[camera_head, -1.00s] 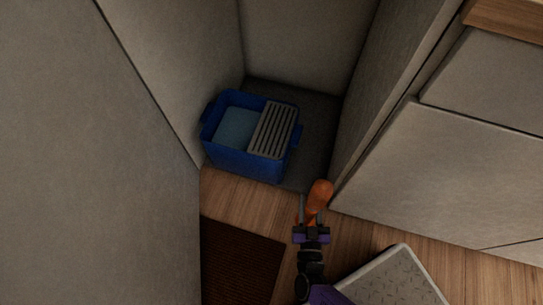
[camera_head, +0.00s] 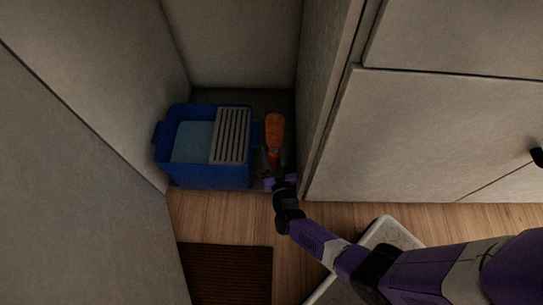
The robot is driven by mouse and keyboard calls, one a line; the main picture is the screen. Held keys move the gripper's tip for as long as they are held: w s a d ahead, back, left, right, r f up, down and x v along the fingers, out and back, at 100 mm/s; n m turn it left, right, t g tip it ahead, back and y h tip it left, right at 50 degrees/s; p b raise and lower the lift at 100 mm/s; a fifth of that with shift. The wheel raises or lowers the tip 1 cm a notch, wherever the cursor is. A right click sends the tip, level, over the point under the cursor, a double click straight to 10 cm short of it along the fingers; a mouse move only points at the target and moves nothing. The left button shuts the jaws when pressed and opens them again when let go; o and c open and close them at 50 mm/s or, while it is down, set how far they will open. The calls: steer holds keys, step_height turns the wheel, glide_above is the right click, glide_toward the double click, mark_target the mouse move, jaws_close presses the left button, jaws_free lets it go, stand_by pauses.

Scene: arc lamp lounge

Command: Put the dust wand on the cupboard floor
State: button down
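The dust wand (camera_head: 274,132) has an orange head and lies pointing into the cupboard, just right of the blue bucket. My gripper (camera_head: 273,165) is at the near end of the wand, with its fingers around the orange part. It appears shut on the wand. The cupboard floor (camera_head: 270,98) is a dark grey strip, seen behind and right of the bucket. The wand is over this floor. I cannot tell whether it touches the floor.
The blue bucket (camera_head: 210,178) with a grey slatted wringer (camera_head: 232,135) fills the left of the cupboard. The right cupboard wall (camera_head: 318,100) is close beside my gripper. A brown mat (camera_head: 228,272) and a pale-topped object (camera_head: 385,236) are on the wooden floor in front.

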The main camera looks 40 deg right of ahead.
steer(key=f+b, duration=0.2)
steer(key=f, duration=0.1)
steer(key=shift+w+d+f+b, duration=0.15)
steer(key=shift+w+d+b, duration=0.1)
steer(key=shift+w+b, duration=0.15)
steer(key=shift+f, duration=0.15)
steer(key=c, duration=0.9)
jaws_free()
steer(key=shift+s, duration=0.1)
steer(key=shift+c, duration=0.2)
